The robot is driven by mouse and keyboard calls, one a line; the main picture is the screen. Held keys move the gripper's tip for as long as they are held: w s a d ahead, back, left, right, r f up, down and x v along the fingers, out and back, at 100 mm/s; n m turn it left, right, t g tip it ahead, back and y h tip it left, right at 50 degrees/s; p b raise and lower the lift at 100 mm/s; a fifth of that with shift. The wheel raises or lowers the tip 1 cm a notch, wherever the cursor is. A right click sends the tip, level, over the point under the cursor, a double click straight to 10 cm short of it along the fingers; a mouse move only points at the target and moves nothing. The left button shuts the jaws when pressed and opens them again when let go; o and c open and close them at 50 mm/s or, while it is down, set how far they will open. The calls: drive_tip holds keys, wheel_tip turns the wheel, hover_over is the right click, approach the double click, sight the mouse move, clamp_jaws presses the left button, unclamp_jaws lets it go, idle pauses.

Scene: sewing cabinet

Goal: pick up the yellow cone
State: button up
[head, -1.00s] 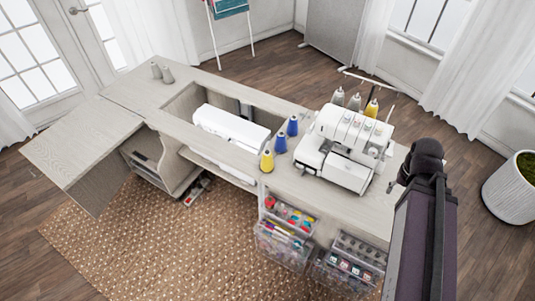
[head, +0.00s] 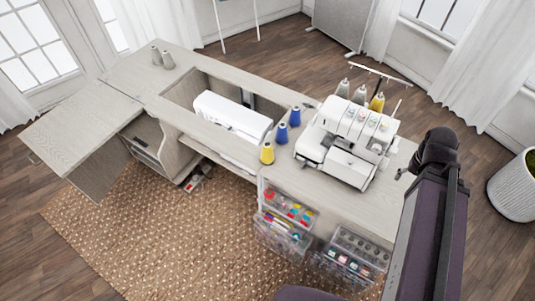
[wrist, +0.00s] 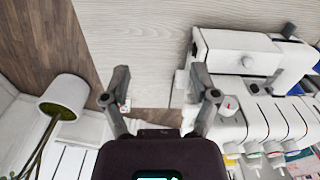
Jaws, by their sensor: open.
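A yellow cone (head: 267,153) stands upright on the front edge of the cabinet top, with two blue cones (head: 281,137) behind it to the right. Another yellow cone (head: 377,102) stands behind the white serger (head: 347,143), beside grey cones. In the wrist view my gripper (wrist: 159,80) is open, its two fingers spread with nothing between them. It is over the pale cabinet top (wrist: 150,50), beside the serger (wrist: 262,95). The front yellow cone cannot be made out in the wrist view. The head view shows my arm at the right, but I cannot make out the gripper there.
A white sewing machine (head: 232,116) sits in the cabinet's recess. Two grey cones (head: 162,57) stand at the far left. Clear drawers (head: 285,215) hang open below the front edge. A white planter (head: 515,187) stands at the right.

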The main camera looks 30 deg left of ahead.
drive_tip(key=shift+m, duration=0.6)
drive_tip(key=w+a, duration=0.2)
drive_tip(key=a, duration=0.1)
drive_tip(key=w+a+f+b, duration=0.1)
drive_tip(key=a, duration=0.3)
drive_tip(key=w+a+f+b, duration=0.1)
drive_tip(key=w+a, duration=0.1)
drive_tip(key=a, duration=0.2)
drive_tip(key=shift+w, duration=0.35)
drive_tip(key=m+b, duration=0.3)
drive_tip(key=b, duration=0.2)
hover_over(267, 152)
drive_tip(key=w, duration=0.2)
wheel_tip(267, 152, down, 5)
drive_tip(key=shift+w+a+r, duration=0.15)
drive_tip(key=shift+w+a, duration=0.05)
drive_tip(key=shift+a, duration=0.1)
wheel_tip(267, 152, down, 9)
drive_tip(key=b, duration=0.8)
drive_tip(key=shift+r, duration=0.15)
